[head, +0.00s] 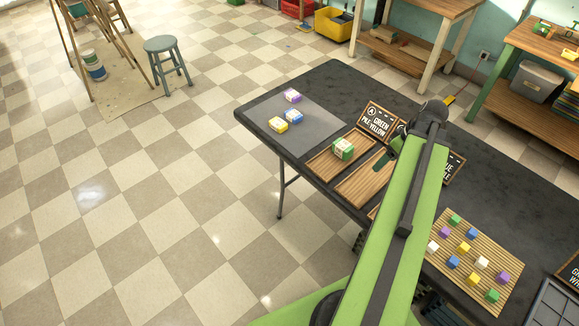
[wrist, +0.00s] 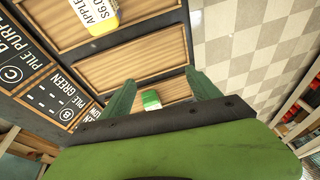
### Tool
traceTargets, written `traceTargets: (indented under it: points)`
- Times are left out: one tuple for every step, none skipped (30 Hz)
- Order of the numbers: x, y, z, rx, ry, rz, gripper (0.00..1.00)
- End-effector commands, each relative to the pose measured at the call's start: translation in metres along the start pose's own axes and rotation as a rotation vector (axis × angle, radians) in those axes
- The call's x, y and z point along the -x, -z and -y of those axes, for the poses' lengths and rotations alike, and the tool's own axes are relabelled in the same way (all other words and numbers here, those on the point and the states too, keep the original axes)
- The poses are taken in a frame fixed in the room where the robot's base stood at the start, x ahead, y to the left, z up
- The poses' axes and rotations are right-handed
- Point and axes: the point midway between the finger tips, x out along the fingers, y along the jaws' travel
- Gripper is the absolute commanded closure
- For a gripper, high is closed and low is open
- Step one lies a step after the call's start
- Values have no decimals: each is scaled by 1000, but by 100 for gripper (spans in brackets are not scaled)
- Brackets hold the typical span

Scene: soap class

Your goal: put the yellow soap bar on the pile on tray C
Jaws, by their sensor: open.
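The yellow soap bar (head: 278,124) lies on the grey mat at the table's left end, beside a blue bar (head: 293,116) and a purple bar (head: 292,96). A yellow-and-white labelled bar (wrist: 97,14) is on tray C (wrist: 40,22) in the wrist view; in the head view my arm hides that area. My gripper (head: 386,161) is open and empty, above the table near tray B (head: 357,186). In the wrist view my gripper (wrist: 163,90) has its fingers apart, with the green bar (wrist: 151,99) seen between them on tray A (head: 318,162), apart from them.
Label cards stand behind the trays, such as card A (head: 378,122) and card C (wrist: 20,60). A slatted board (head: 455,285) with several coloured cubes lies to the right. A stool (head: 167,62) stands on the floor. The grey mat (head: 318,122) has free room.

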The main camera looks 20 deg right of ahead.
Motion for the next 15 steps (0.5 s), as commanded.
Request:
traceTargets:
  points:
    - [-16,37,31,-4,14,36,29]
    - [-24,55,48,-19,17,58,29]
    - [-34,78,72,-38,18,86,29]
    - [-42,94,90,-52,15,107,29]
    - [-49,109,109,-65,12,126,29]
    - [-58,127,136,-84,4,151,29]
    - [-65,140,156,-96,-5,169,29]
    - [-71,152,178,-108,-14,185,29]
    - [-79,166,205,-126,-30,204,29]
    - [-84,175,226,-138,-41,216,29]
    - [-89,183,246,-150,-55,227,29]
    - [-95,191,271,-164,-72,238,29]
    - [-98,196,288,-174,-85,244,29]
    - [-101,200,303,-184,-96,249,29]
    - [-104,204,320,-195,-111,253,29]
